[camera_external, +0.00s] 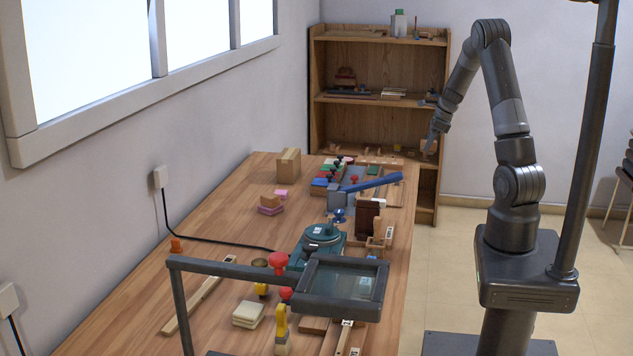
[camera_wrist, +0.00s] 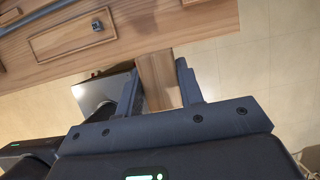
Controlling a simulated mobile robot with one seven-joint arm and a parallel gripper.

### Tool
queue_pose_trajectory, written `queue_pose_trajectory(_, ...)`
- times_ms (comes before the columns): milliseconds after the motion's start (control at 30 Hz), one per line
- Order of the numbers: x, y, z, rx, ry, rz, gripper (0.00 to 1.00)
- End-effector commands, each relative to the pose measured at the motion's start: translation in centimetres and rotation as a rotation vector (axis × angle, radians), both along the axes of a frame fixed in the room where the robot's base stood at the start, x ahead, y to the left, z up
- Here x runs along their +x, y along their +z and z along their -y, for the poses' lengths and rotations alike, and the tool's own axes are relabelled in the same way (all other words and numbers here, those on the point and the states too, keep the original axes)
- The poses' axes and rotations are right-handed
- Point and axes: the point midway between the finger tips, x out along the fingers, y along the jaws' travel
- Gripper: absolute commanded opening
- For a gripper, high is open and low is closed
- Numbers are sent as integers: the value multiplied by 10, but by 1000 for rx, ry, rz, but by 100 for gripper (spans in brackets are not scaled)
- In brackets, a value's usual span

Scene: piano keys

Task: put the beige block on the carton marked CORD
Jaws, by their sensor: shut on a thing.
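My gripper (camera_wrist: 158,88) is shut on a tan, wood-grained block (camera_wrist: 158,76), seen between its two fingers in the wrist view; I take it to be the beige block. In the external view, the block (camera_external: 429,147) shows at my gripper's end, in front of the shelf's right side and past the table's far right corner. A brown carton (camera_external: 288,163) stands at the table's far left. No CORD marking can be read on it from here.
The wooden table (camera_external: 225,235) carries coloured piano parts, a blue-handled tool (camera_external: 372,184), a green device (camera_external: 318,240) and a framed magnifier (camera_external: 340,285). Pink blocks (camera_external: 270,208) lie near the carton. The wooden shelf (camera_external: 365,70) stands behind. A black cord crosses the table's left side.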

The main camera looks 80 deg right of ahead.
Motion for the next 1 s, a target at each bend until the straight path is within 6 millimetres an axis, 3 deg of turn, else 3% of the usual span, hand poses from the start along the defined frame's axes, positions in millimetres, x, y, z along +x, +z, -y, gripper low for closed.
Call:
queue_pose_trajectory(200, -9, 6, 2, 0, 0, 0, 11)
queue_pose_trajectory(367, 16, 11, 7, 0, 12, -4, 11)
queue_pose_trajectory(467, 54, 19, 13, 1, 24, -10, 11)
queue_pose_trajectory(667, 161, 42, 13, 0, 43, -21, 11)
queue_pose_trajectory(800, 234, 58, -1, -1, 44, -24, 11)
queue_pose_trajectory(1000, 328, 82, -36, -4, 32, -16, 11)
